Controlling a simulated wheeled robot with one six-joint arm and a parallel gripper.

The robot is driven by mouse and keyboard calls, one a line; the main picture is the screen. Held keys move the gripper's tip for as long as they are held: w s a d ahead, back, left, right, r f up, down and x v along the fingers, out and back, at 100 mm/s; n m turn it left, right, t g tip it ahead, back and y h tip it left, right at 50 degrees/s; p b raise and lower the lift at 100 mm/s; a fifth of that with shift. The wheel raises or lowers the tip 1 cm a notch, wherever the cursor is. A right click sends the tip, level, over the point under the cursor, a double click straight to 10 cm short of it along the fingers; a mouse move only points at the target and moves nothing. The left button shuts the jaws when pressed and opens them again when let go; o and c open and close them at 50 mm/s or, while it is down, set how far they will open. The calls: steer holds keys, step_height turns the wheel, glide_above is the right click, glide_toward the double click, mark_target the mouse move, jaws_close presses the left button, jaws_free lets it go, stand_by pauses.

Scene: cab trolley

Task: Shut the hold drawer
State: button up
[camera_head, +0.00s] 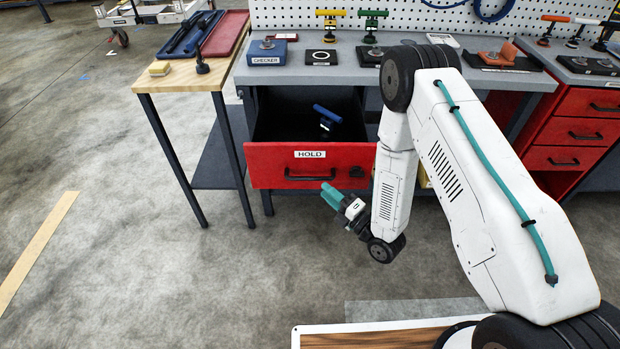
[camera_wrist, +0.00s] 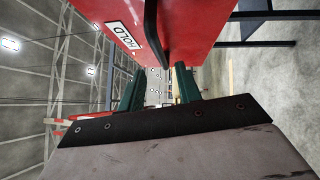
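The hold drawer (camera_head: 270,167) has a red front with a white HOLD label and a dark bar handle (camera_head: 315,174). It is pulled out from under the grey workbench, its inside visible from above. A blue-handled tool (camera_head: 327,114) is in it. My gripper (camera_head: 329,193), with teal fingers, is in front of the drawer, just below handle height. In the wrist view, my gripper (camera_wrist: 159,88) has its fingers apart with background showing between them. The red drawer front (camera_wrist: 190,25) and handle (camera_wrist: 152,35) are close by the fingers; I cannot tell whether they touch.
A wooden side table (camera_head: 180,78) with blue and red trays stands left of the drawer. A red drawer cabinet (camera_head: 575,130) is at the right. The workbench top (camera_head: 345,50) carries several small items. Open floor lies at the left.

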mark_target(311, 177)
steer(key=x, duration=0.7)
steer(key=shift+w+a, duration=0.25)
steer(key=shift+w, duration=0.05)
jaws_close()
